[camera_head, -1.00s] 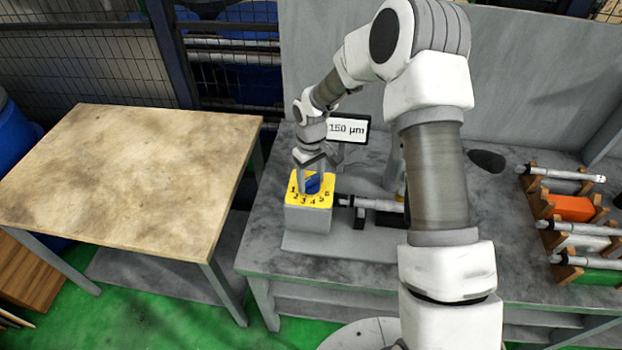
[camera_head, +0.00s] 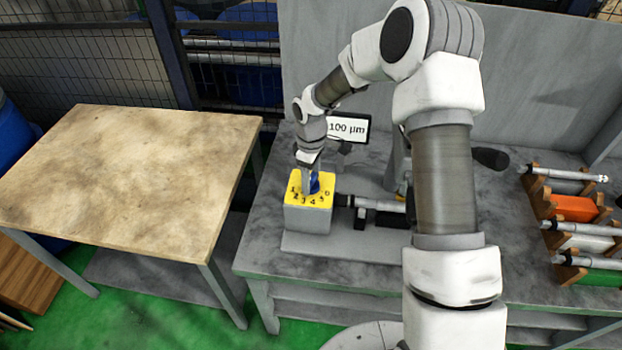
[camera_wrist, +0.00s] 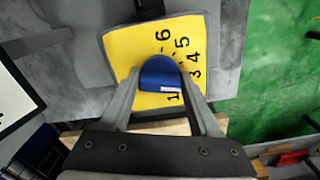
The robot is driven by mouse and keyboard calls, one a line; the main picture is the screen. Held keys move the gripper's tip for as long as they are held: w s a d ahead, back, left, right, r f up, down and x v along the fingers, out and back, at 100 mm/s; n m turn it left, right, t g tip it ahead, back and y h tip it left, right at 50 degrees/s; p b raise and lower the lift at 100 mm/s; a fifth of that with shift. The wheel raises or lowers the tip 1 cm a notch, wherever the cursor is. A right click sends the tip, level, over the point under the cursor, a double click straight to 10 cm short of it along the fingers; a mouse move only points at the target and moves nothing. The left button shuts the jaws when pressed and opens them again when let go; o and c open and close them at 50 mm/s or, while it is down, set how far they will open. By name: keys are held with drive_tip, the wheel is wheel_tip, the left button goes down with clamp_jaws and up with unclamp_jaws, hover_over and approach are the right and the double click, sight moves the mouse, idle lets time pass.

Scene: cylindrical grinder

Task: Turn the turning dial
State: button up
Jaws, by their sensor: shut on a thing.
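The turning dial (camera_wrist: 160,72) is a blue knob with a white mark, set on a yellow plate (camera_wrist: 120,40) with black numbers around it. It also shows in the head view (camera_head: 315,183), on top of a grey box (camera_head: 306,219) at the left of the grinder. My gripper (camera_wrist: 160,88) comes down from above with one finger on each side of the knob and is shut on it. In the head view, my gripper (camera_head: 311,183) partly hides the dial. The display (camera_head: 348,128) behind it reads 100 µm.
The grinder holds a metal cylindrical workpiece (camera_head: 375,203) just right of the dial box. A rack (camera_head: 545,207) with several similar cylinders stands on the right of the bench. A wooden-topped table (camera_head: 120,180) at the left is bare.

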idle(0.4)
drive_tip(key=o, duration=1.3)
wheel_tip(320, 180, up, 18)
drive_tip(key=shift+f+b, duration=0.25)
drive_tip(key=shift+b, duration=0.2)
